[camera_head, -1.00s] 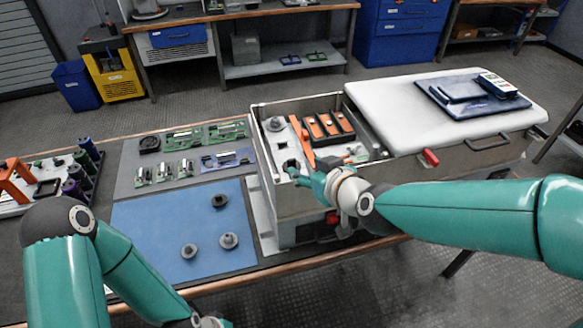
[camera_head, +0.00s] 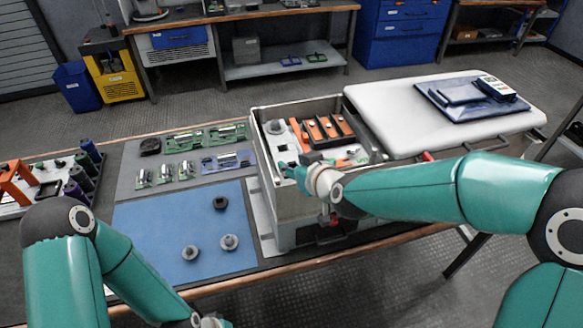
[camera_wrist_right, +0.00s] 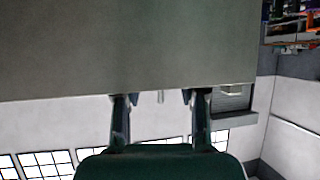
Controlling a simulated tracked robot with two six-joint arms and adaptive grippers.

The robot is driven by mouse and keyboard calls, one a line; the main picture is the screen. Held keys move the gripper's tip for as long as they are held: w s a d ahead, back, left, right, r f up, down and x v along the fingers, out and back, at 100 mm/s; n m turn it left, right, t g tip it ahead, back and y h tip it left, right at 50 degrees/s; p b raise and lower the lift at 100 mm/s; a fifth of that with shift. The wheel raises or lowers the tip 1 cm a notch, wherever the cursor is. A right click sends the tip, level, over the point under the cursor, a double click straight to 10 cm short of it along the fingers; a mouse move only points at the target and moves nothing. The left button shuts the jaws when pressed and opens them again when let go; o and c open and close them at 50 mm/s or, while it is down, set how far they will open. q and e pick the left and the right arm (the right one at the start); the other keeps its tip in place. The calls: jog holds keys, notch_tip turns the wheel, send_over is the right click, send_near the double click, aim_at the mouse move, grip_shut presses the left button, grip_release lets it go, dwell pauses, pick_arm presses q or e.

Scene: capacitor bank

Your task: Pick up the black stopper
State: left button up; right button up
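A dark, near-black round stopper (camera_head: 220,202) sits on the blue mat (camera_head: 150,225), near its upper right part. Two greyer stoppers, one at the right (camera_head: 229,242) and one at the left (camera_head: 190,252), sit lower on the mat. My right gripper (camera_head: 287,169) is at the grey metal box, right of the black stopper and apart from it. In the right wrist view its two fingers (camera_wrist_right: 160,102) are spread, with nothing held between them. My left gripper (camera_head: 208,321) is only partly in view at the bottom edge; its fingers are cut off.
The open metal box (camera_head: 297,205) holds orange and black parts and a round grey piece (camera_head: 275,127). Circuit boards (camera_head: 185,138) lie on a grey mat behind the blue mat. A tray (camera_head: 15,208) with cylinders stands at the left. The blue mat's left half is clear.

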jog(key=c, duration=0.5)
jog(key=shift+c, duration=0.2)
